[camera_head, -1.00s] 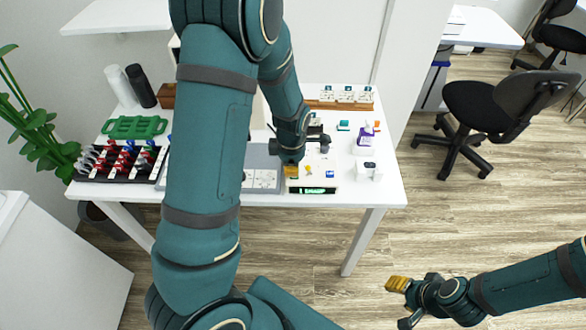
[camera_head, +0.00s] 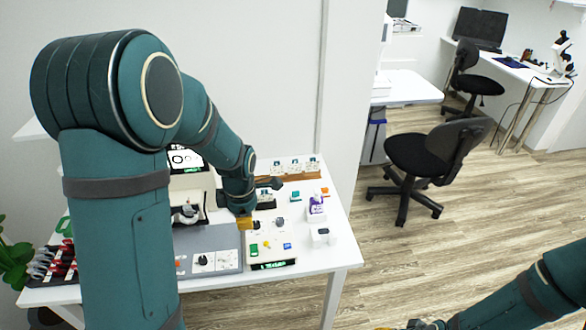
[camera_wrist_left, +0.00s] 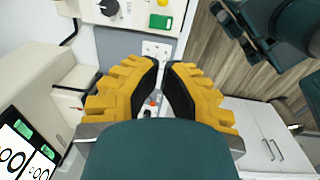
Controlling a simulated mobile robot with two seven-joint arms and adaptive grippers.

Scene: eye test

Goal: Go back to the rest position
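My left gripper (camera_head: 245,222) has yellow fingers and shows in the head view at the back left edge of a cream control box (camera_head: 272,252). Whether it touches the box cannot be told. In the left wrist view its two fingertips (camera_wrist_left: 164,66) are apart by a small gap, with nothing held between them. The box's black knob and green button show at the top of that view. My right gripper (camera_head: 410,325) is at the bottom edge of the head view, mostly cut off, so its fingers cannot be judged.
On the white table (camera_head: 310,285) are a grey panel (camera_head: 205,238), a purple-labelled bottle (camera_head: 316,205), a small white box (camera_head: 322,236) and a wooden rack (camera_head: 290,176) at the back. A dark rack with red-handled items (camera_head: 50,268) is at left. Office chairs (camera_head: 425,160) stand right; floor between is open.

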